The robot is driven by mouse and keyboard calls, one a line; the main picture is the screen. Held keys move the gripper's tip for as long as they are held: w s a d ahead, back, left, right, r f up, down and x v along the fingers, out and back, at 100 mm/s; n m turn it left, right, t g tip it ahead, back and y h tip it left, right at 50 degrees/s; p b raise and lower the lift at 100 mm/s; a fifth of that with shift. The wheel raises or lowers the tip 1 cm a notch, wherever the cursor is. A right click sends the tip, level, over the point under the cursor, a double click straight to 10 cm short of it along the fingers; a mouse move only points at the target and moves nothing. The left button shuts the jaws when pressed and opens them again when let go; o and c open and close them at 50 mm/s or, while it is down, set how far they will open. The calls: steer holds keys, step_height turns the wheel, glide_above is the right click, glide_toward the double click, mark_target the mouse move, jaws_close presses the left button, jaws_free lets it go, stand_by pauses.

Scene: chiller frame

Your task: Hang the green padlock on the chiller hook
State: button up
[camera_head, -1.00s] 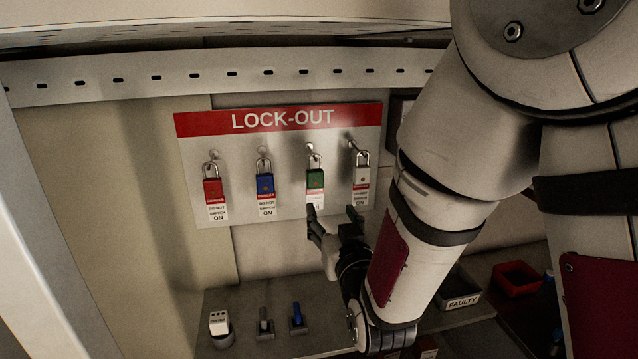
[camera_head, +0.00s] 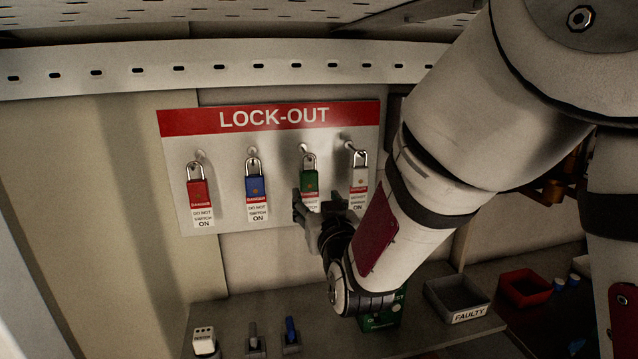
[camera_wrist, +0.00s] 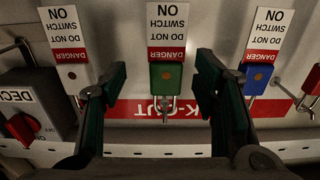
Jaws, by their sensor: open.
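The green padlock (camera_head: 310,182) hangs by its shackle on a peg of the lock-out board (camera_head: 262,220), between the blue and white padlocks, with a danger tag below it. In the wrist view the green padlock (camera_wrist: 165,77) and its tag sit upside down between my two fingers, with a gap on each side. My gripper (camera_head: 313,207) is open just in front of the board at the green padlock's tag, which it partly hides. In the wrist view the fingers of my gripper (camera_wrist: 162,78) are apart and empty. I cannot make out the chiller hook.
A red padlock (camera_head: 197,191), a blue padlock (camera_head: 255,185) and a white padlock (camera_head: 360,178) hang on neighbouring pegs.

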mark_target(310, 190)
steer(key=x, duration=0.4)
steer(key=shift+a+r+p, duration=0.3)
steer(key=shift+a+p, duration=0.1)
steer(key=shift+w+a, duration=0.1)
steer(key=shift+w, duration=0.45)
jaws_close()
